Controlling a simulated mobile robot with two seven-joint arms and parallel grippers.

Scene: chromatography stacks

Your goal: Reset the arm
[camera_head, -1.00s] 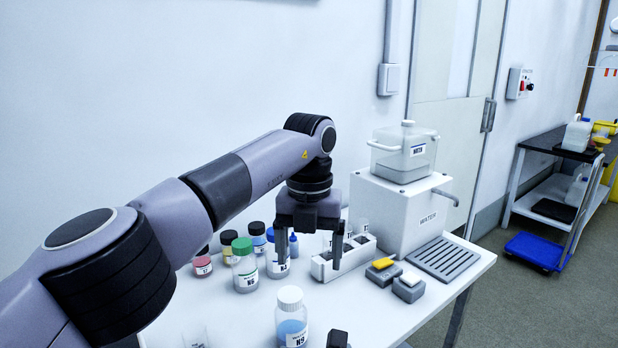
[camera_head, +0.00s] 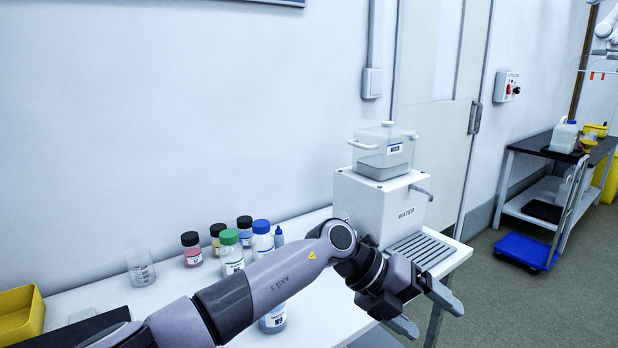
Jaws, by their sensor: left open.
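My left arm reaches in from the bottom left across the front of the white table. My left gripper (camera_head: 432,312) is open and empty, past the table's front right edge, with its fingers pointing right and down. My right gripper is not in view.
A white water dispenser (camera_head: 350,205) with a clear tank (camera_head: 385,150) stands behind the gripper. Several capped bottles, including a green-capped one (camera_head: 231,252), and a beaker (camera_head: 140,268) stand at the back. A yellow bin (camera_head: 20,312) is at far left. A blue cart (camera_head: 530,250) stands right.

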